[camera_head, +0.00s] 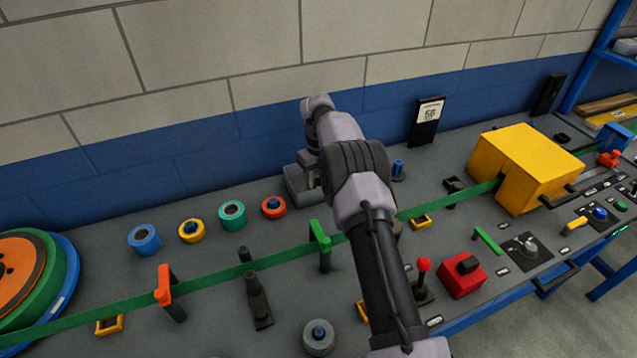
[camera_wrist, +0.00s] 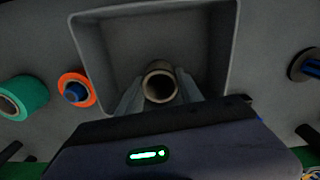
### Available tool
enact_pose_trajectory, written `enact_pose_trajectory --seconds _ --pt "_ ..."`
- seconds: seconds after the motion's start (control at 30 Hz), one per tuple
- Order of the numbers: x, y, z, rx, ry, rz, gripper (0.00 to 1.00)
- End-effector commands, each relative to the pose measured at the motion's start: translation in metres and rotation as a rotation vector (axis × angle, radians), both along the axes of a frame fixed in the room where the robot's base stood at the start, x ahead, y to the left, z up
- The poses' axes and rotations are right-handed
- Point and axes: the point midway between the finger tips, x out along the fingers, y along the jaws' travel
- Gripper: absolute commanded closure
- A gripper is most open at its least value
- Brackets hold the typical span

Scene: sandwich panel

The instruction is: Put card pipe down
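The card pipe (camera_wrist: 160,88) is a short brown tube, seen end-on in the wrist view. The two fingers of my gripper (camera_wrist: 161,78) lie against its sides, shut on it. The pipe is over or inside a grey open tray (camera_wrist: 232,45); I cannot tell whether its lower end touches the floor of the tray. In the head view part of the tray (camera_head: 297,186) shows at the back of the bench, left of my arm. My arm hides the pipe and fingers there.
An orange roll (camera_head: 273,207), a teal roll (camera_head: 232,214), a yellow roll (camera_head: 191,230) and a blue roll (camera_head: 144,239) stand left of the tray. A small blue part (camera_head: 398,168) stands to its right. A green strip (camera_head: 218,274) crosses the bench in front. A yellow box (camera_head: 530,165) is farther right.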

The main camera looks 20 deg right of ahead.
Motion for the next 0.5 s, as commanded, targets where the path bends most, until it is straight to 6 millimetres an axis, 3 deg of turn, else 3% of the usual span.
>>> enact_pose_trajectory --seconds 0.03,0.1,0.37,0.5 --pt "0.000 0.000 -0.001 0.000 0.001 0.000 0.46" --pt "0.000 0.000 -0.001 0.000 0.001 0.000 0.36" --pt "0.000 0.000 0.000 0.000 0.001 0.000 0.36" --pt "0.000 0.000 0.019 0.000 -0.001 0.000 0.36"
